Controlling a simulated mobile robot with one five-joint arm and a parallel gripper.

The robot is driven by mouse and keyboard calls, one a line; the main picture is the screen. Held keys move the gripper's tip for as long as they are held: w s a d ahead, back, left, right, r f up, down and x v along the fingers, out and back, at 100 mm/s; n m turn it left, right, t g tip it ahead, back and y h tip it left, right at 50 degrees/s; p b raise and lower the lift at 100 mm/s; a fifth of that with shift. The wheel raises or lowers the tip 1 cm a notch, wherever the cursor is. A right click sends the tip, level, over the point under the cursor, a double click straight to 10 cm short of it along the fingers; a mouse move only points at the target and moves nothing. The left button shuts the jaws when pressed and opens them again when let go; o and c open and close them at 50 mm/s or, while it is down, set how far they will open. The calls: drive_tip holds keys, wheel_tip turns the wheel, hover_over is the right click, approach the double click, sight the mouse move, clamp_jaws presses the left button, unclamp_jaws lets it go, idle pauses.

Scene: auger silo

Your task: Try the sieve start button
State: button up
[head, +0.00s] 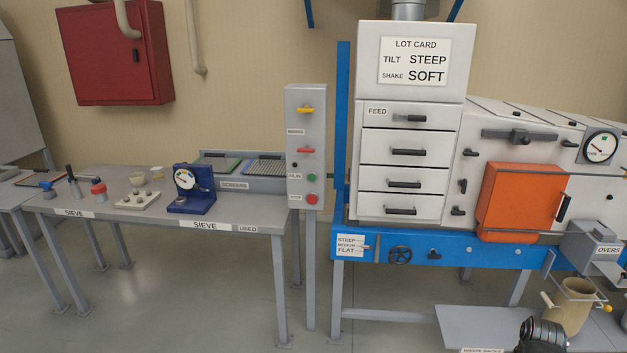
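A grey control post (306,230) stands between the sieve bench and the white machine. Low on its face is a green button (312,177) beside a small label that seems to read RUN. A red button (312,198) sits just below it, beside another small label too blurred to read surely. No gripper fingers show. A dark ribbed part at the bottom edge, right of centre, seems to be my arm, well away from the post. Nothing touches the buttons.
The sieve bench (130,206) at left carries a blue dial gauge (190,190), small tools and screens. The white machine (408,130) with an orange door (515,203) fills the right. Floor before the post is clear.

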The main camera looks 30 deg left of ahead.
clamp_jaws()
idle(1.8)
